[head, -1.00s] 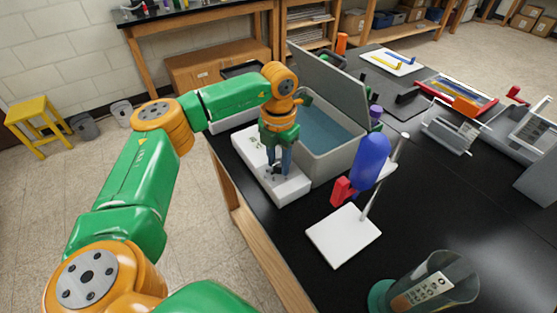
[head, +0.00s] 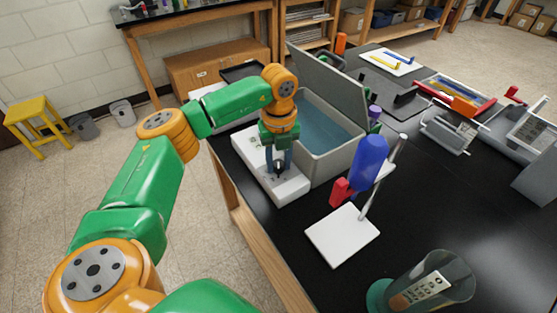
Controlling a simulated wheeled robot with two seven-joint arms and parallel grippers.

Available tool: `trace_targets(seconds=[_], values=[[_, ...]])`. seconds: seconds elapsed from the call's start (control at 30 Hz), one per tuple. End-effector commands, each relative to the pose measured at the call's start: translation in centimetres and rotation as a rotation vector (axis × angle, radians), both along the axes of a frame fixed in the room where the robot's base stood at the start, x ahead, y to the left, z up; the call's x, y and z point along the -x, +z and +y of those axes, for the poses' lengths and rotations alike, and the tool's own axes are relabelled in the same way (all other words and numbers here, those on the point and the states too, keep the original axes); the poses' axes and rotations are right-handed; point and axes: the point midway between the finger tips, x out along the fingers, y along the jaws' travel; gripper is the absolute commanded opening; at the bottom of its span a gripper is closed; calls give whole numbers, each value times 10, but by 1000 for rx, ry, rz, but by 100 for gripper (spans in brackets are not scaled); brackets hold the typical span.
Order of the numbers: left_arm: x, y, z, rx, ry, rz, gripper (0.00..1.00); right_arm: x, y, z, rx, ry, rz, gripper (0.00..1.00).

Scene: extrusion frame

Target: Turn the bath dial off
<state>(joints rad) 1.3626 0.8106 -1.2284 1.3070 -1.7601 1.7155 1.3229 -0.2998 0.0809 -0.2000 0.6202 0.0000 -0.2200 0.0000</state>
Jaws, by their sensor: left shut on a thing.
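The water bath is a grey open tub (head: 318,120) with blue water inside and its grey lid (head: 330,84) standing raised. A white control base (head: 288,189) runs along its near left side. A small dark dial (head: 279,168) shows on top of the base, partly hidden by the fingers. My left gripper (head: 278,164) points down over the base, its blue-grey fingers shut on the dial. The dial's exact setting is too small to read. My right gripper is not in view.
A stand with a white plate (head: 342,235) and a blue bulb-shaped body (head: 370,156) is right of the bath. A clear beaker (head: 432,282) is at the front. A yellow stool (head: 38,122) is far left. Bare black tabletop (head: 440,200) lies on the right.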

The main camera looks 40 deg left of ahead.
Motion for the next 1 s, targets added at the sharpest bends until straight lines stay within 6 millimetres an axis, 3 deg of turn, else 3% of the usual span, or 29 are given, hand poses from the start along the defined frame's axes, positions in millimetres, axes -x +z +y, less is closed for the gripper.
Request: trace_targets(seconds=[0.5, 1.0], values=[[-2, 1, 0, 1, 422, -3, 0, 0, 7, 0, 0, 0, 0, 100], [-2, 1, 0, 0, 586, -5, 0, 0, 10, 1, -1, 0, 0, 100]])
